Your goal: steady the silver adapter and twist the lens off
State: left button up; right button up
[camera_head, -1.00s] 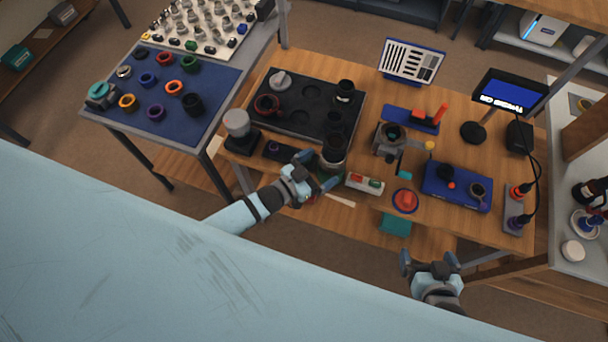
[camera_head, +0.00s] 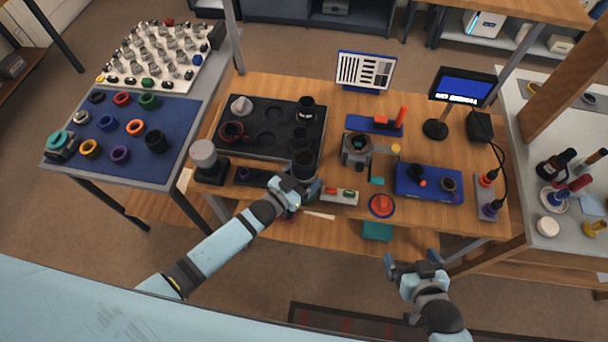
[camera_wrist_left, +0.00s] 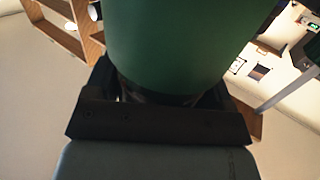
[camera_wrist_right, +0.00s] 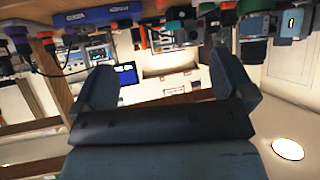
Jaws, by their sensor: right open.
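A dark upright cylinder (camera_head: 303,166), which looks like the lens, stands at the front right of the black tray. My left gripper (camera_head: 305,191) is at its near side, low down. In the left wrist view a large dark green cylinder (camera_wrist_left: 180,45) fills the space in front of the palm and hides most of the fingers, so I cannot tell if they are closed on it. I cannot make out a silver adapter apart from the lens. My right gripper (camera_head: 415,262) is open and empty, off the table's front edge; its spread fingers show in the right wrist view (camera_wrist_right: 165,85).
The black tray (camera_head: 228,150) lies behind left. A grey fixture (camera_head: 357,150), a small box with coloured buttons (camera_head: 339,195), a red knob (camera_head: 381,205) and a blue tray (camera_head: 410,190) stand to the right. A grey-topped cylinder (camera_head: 203,153) stands left.

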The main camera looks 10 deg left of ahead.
pick_arm(q)
jog(key=c, duration=0.4)
jog(key=shift+c, duration=0.5)
pick_arm(e)
jog(key=shift+c, duration=0.8)
jog(key=shift+w+a, duration=0.15)
jog(key=shift+a, duration=0.05)
jog(key=n+g, duration=0.6)
jog(key=g, duration=0.3)
send_near(304, 158)
jog(key=shift+h, duration=0.4)
jog(key=x, duration=1)
jog(key=shift+w+a+f, duration=0.1)
jog(key=shift+a, duration=0.25)
jog(key=shift+c, duration=0.6)
